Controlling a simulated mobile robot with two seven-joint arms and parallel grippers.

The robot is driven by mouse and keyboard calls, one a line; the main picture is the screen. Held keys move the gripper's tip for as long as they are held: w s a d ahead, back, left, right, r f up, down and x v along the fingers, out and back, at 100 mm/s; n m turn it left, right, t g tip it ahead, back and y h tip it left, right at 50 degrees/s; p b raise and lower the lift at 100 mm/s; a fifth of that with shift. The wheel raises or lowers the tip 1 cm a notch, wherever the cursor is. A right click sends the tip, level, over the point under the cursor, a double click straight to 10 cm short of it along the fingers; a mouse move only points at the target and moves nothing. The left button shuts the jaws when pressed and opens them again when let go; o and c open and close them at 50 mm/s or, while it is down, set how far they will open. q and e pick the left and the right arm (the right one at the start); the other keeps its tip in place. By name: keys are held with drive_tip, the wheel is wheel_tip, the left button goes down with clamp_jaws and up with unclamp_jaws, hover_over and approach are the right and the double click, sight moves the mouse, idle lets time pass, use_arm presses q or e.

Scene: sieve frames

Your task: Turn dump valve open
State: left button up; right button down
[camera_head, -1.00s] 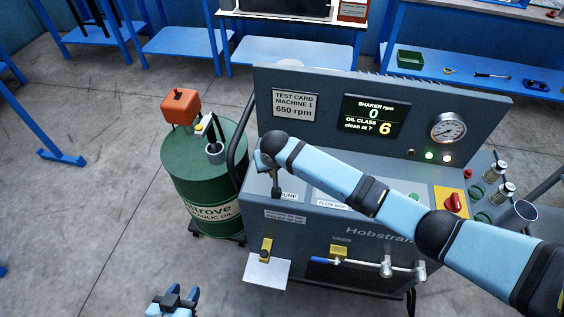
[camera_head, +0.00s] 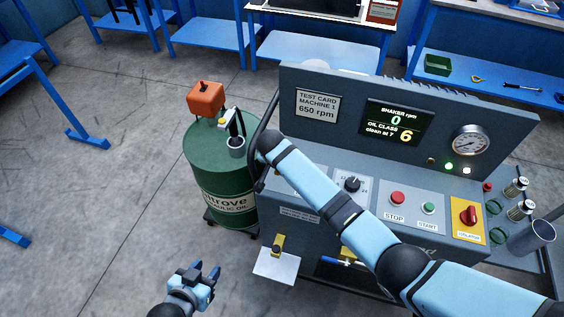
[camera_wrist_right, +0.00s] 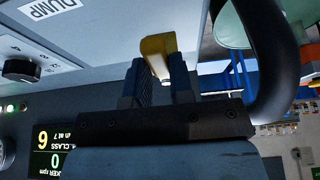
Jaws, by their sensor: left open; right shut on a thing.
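The grey test machine (camera_head: 350,190) stands at centre right. In the right wrist view a DUMP label (camera_wrist_right: 47,8) is on its panel, and a yellow handle (camera_wrist_right: 158,46) stands near it. My right gripper (camera_wrist_right: 160,78) is shut on the yellow handle, its dark fingers on either side. In the head view my right wrist is at the panel's left end, beside the black rail, and hides the handle and gripper tips. My left gripper (camera_head: 203,279) is open and empty, low in the picture, left of the machine and away from it.
A green oil drum (camera_head: 218,185) with an orange pump (camera_head: 206,98) stands close left of the machine. The black rail (camera_wrist_right: 278,60) curves close beside my right gripper. A yellow tap (camera_head: 277,243) sits above a white sheet (camera_head: 277,266).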

idle(0.3)
drive_tip(key=c, duration=1)
unclamp_jaws()
drive_tip(key=shift+w, duration=0.1)
drive_tip(key=shift+r, duration=0.1)
drive_tip(key=v, duration=1.3)
drive_tip(key=shift+s+r+b, duration=0.25)
drive_tip(key=shift+r+b, duration=0.05)
drive_tip(key=shift+b, duration=0.1)
drive_tip(key=shift+a, duration=0.1)
drive_tip(key=shift+f, duration=0.1)
